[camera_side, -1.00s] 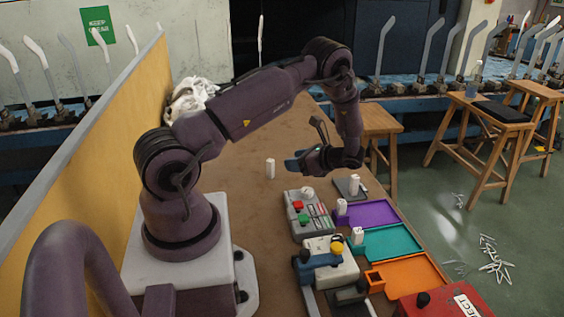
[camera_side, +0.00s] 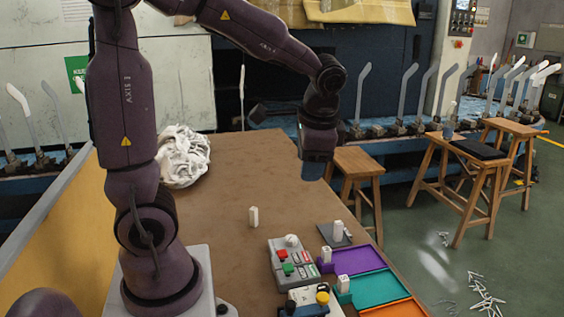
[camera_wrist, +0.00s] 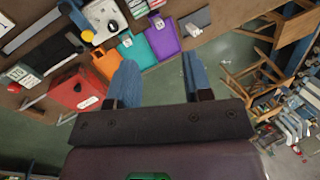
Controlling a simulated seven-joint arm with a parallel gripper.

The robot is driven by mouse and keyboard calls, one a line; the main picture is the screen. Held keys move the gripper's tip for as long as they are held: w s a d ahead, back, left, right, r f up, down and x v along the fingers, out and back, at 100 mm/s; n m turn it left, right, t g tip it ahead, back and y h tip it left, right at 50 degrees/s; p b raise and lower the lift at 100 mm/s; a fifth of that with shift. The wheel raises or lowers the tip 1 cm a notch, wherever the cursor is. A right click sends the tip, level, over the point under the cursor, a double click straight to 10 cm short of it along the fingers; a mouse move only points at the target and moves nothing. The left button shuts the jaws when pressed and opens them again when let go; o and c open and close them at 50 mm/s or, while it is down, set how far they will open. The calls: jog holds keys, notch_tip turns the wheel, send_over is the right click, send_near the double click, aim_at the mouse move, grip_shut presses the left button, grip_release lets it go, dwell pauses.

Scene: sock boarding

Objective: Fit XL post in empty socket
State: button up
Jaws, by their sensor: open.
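A lone white post (camera_side: 253,216) stands upright on the brown table. Another white post (camera_side: 338,230) stands on a dark grey plate (camera_side: 327,238). White posts also stand at the purple tray (camera_side: 360,261) and the teal tray (camera_side: 382,289). The orange tray (camera_side: 397,309) is mostly cut off in the side view; it also shows in the wrist view (camera_wrist: 104,66). Size marks on the posts are too small to read. My gripper (camera_side: 313,172) is high above the table, beyond the grey plate. In the wrist view its blue fingers (camera_wrist: 158,60) are apart with nothing between them.
A control box (camera_side: 292,262) with red and green buttons stands left of the trays. A white cloth heap (camera_side: 183,157) lies at the table's far left. A red box (camera_wrist: 76,90) is beside the orange tray. Wooden stools (camera_side: 355,175) stand beyond.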

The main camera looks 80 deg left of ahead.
jog(key=s+d+r+n+t+h, duration=0.2)
jog(key=s+d+r+t+h, duration=0.1)
jog(key=s+d, duration=0.4)
jog(key=shift+d+r+t, duration=0.85)
jog(key=shift+d+t, duration=0.25)
jog(key=shift+t, duration=0.1)
jog(key=shift+o, duration=0.5)
jog(key=shift+s+d, duration=0.4)
jog(key=shift+s, duration=0.05)
jog(key=shift+r, duration=0.1)
jog(key=shift+a, duration=0.1)
